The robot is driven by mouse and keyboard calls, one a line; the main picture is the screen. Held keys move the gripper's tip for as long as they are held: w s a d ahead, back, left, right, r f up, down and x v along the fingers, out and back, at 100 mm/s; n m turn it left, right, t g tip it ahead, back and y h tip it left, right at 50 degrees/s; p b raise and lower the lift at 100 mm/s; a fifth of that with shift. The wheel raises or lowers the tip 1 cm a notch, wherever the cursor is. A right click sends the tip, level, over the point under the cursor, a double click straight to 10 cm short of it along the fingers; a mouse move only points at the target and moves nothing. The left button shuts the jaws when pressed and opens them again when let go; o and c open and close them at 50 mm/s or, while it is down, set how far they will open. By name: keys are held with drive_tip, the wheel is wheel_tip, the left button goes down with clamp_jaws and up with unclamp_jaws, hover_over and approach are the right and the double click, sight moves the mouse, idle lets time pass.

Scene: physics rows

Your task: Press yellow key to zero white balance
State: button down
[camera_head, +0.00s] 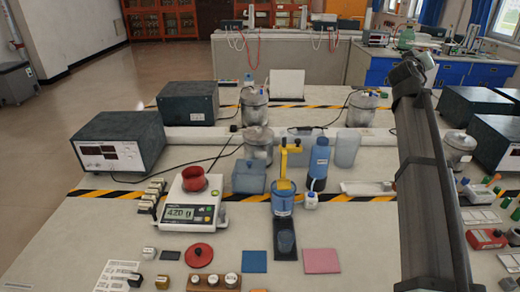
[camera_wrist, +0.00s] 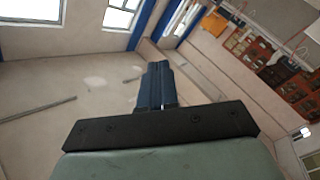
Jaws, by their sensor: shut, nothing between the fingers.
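The white balance (camera_head: 192,214) stands on the near left of the bench, with a red open cup (camera_head: 193,179) on its pan. Its lit display (camera_head: 180,213) shows digits that look like 420 and a further unclear character. Small keys (camera_head: 208,212) sit to the right of the display; their colours are too small to tell surely, so I cannot pick out the yellow key. My gripper (camera_wrist: 157,84) shows in the wrist view with its dark fingers together and empty, pointing at the room's walls and windows. In the head view my arm rises at the right, far from the balance.
A red lid (camera_head: 199,252) and a wooden block with weights (camera_head: 213,282) lie in front of the balance. A blue tub (camera_head: 249,177), a beaker (camera_head: 283,202) with a yellow piece, and a blue bottle (camera_head: 319,165) stand to its right. A power supply (camera_head: 118,144) stands behind left.

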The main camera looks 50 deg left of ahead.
drive_tip(key=s+a+f+g, duration=0.3)
drive_tip(key=s+a+f, duration=0.8)
drive_tip(key=a, duration=0.4)
drive_tip(key=m+g+h, duration=0.1)
drive_tip(key=m+g, duration=0.1)
drive_tip(key=g, duration=0.2)
hover_over(207, 220)
drive_tip(key=s+d, duration=0.1)
drive_tip(key=s, duration=0.2)
wheel_tip(207, 220, down, 23)
drive_tip(key=shift+w+d, duration=0.2)
drive_tip(key=shift+f, duration=0.2)
drive_tip(key=shift+w+a+f, duration=0.2)
drive_tip(key=shift+f, duration=1.2)
drive_tip(key=shift+w+a+f, duration=0.25)
drive_tip(key=shift+f, duration=1.15)
drive_tip(key=shift+w+a+f, duration=0.2)
drive_tip(key=shift+f, duration=1.2)
drive_tip(key=shift+f, duration=0.15)
drive_tip(key=shift+f, duration=0.25)
